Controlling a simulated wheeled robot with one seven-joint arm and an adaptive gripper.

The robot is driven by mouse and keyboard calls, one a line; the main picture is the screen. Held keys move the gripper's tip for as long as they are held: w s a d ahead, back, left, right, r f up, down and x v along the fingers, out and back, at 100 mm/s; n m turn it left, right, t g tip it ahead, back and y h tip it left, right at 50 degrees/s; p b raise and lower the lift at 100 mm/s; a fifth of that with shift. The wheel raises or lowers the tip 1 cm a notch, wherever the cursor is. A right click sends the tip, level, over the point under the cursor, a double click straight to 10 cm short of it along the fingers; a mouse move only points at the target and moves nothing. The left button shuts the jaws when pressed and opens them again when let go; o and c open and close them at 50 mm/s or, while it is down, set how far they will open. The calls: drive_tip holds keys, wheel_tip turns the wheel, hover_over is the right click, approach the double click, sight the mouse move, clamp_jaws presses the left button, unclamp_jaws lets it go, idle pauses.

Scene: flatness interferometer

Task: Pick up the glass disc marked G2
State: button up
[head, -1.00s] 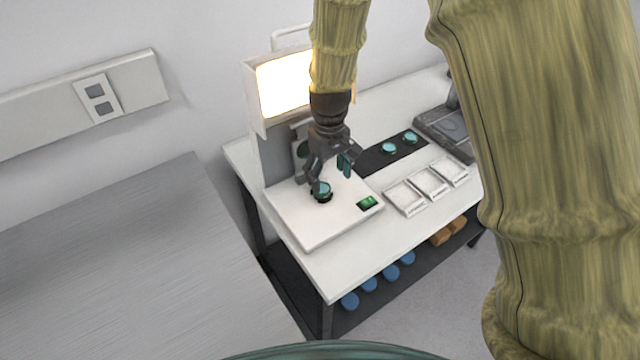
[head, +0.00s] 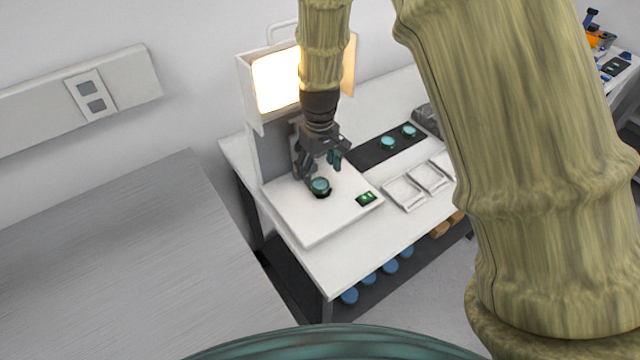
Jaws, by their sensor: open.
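A teal glass disc (head: 320,186) sits on a dark round seat on the white base of the interferometer (head: 318,229). Two more teal discs lie on a dark strip to the right, a nearer one (head: 387,143) and a farther one (head: 409,131). Any marks on the discs are too small to read, so I cannot tell which is G2. My gripper (head: 318,167) is open and empty, its fingers pointing down just above and behind the disc on the base. I cannot tell the exact gap between fingertips and disc.
A lit panel (head: 276,84) stands behind the base. A small green display (head: 367,199) is on the base's right. White trays (head: 404,194) line the bench's front right, partly hidden by my arm. Blue round items (head: 369,279) sit on the lower shelf. A grey worktop (head: 130,270) is at left.

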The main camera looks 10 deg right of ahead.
sight(320, 183)
drive_tip(key=shift+d+f+p, duration=0.15)
drive_tip(key=shift+f+p, duration=0.8)
drive_tip(key=shift+f, duration=1.55)
drive_tip(key=shift+c, duration=0.4)
drive_tip(key=c, duration=1.1)
drive_tip(key=shift+r, duration=0.2)
